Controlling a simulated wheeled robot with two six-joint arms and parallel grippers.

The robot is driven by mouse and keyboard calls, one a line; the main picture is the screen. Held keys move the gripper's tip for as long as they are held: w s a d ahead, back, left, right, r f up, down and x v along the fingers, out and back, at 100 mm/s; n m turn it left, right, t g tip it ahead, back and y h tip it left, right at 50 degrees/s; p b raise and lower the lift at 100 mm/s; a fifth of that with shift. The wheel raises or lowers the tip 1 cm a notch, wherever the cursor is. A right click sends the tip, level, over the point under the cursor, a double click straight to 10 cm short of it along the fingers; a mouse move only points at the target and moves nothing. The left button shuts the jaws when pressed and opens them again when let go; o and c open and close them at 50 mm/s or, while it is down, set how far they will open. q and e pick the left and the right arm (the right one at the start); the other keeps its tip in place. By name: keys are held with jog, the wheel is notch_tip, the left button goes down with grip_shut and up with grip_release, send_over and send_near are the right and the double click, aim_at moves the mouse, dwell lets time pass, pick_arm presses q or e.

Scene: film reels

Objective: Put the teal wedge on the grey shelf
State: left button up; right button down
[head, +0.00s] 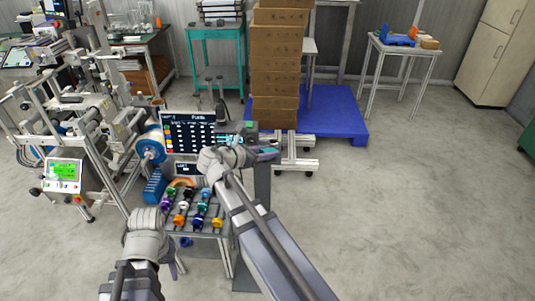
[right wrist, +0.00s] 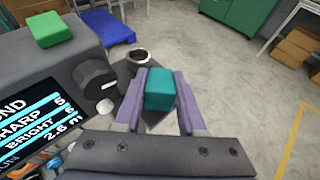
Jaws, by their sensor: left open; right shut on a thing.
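The teal wedge (right wrist: 159,90) sits between the two purple fingers of my right gripper (right wrist: 160,98), which is shut on it. In the head view my right gripper (head: 264,154) is beside the dark machine with the screen, and the wedge is too small there to make out well. In the right wrist view a grey ledge (right wrist: 122,84) lies just beyond the fingers; I cannot tell for certain whether it is the grey shelf. My left gripper (head: 149,214) is open at the left of the table of coloured pieces; its fingertips are hard to see.
A green block (right wrist: 48,28) lies on the grey machine top. A black knob (right wrist: 95,80) and a dark-filled cup (right wrist: 138,55) are close to my right fingers. Several coloured pieces stand on the low table (head: 205,229). Boxes (head: 277,75) are stacked behind.

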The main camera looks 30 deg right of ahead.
jog(key=shift+f, duration=0.15)
jog(key=c, duration=0.8)
grip_release()
jog(key=shift+o, duration=0.2)
jog(key=shift+r, duration=0.3)
jog(key=p+v, duration=0.5)
jog(key=v, duration=0.7)
jog(key=s+a+f+m+g+y, duration=0.1)
jog(key=s+a+f+m+y, duration=0.5)
jog(key=s+a+f+m, duration=0.1)
jog(key=s+a+f+m+g+y, duration=0.2)
jog(key=s+a+f+m+y, duration=0.3)
jog(key=a+m, duration=0.4)
jog(key=shift+s+a+f+m+y, duration=0.4)
jog(key=shift+s+a+f, duration=0.6)
jog(key=shift+s, duration=0.35)
